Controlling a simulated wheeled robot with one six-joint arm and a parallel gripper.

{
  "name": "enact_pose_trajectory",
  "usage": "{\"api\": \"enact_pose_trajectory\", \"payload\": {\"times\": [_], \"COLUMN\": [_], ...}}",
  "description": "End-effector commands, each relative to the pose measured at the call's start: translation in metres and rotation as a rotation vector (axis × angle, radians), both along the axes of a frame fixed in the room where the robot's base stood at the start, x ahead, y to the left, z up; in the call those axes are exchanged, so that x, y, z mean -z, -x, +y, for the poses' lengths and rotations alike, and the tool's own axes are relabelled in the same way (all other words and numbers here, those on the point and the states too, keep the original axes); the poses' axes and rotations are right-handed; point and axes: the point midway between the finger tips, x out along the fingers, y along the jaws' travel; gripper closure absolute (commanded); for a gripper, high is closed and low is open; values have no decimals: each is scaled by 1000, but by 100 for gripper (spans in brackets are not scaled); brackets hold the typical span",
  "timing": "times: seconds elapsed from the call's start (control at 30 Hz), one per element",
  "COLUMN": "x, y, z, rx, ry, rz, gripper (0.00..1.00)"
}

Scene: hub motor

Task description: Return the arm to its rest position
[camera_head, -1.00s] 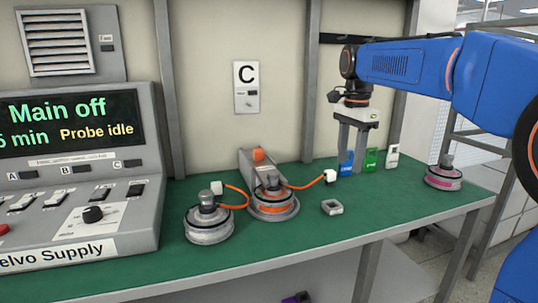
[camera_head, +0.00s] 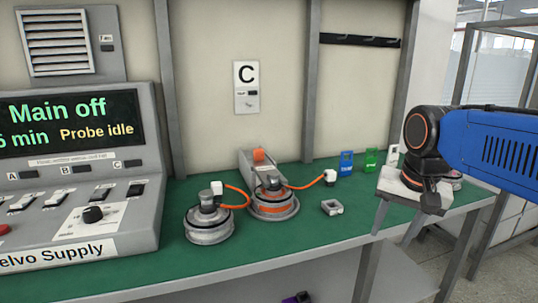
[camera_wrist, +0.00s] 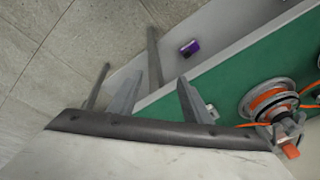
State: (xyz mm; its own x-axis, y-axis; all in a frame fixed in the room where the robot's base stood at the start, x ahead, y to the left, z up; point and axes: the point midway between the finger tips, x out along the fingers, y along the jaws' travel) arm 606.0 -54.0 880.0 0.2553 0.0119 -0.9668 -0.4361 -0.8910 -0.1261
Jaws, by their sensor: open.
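My gripper (camera_head: 397,218) is open and empty in the head view, at the right, in front of the bench's front edge. Its two grey fingers point down and stand apart. In the wrist view the two fingers (camera_wrist: 157,98) show apart with nothing between them. My blue arm comes in from the right edge of the head view.
The green bench (camera_head: 290,240) carries a grey hub motor (camera_head: 209,222), an orange-banded one (camera_head: 273,202) with orange cables, a small grey ring part (camera_head: 332,207), and blue (camera_head: 346,163) and green (camera_head: 371,160) tags. A supply console (camera_head: 75,170) stands left. A purple item (camera_wrist: 189,47) lies below.

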Motion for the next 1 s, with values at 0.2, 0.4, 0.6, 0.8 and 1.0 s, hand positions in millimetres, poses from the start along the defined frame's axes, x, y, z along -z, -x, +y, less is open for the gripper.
{"api": "enact_pose_trajectory", "payload": {"times": [0.2, 0.4, 0.6, 0.8, 1.0], "x": [49, 93, 116, 119, 119], "y": [58, 97, 114, 117, 116], "z": [-9, -14, -16, -16, -16], "rx": [-196, -355, -434, -447, -445], "ry": [64, 127, 163, 170, 169], "rz": [-72, -126, -153, -156, -156], "gripper": [55, 55, 55, 55, 55]}}
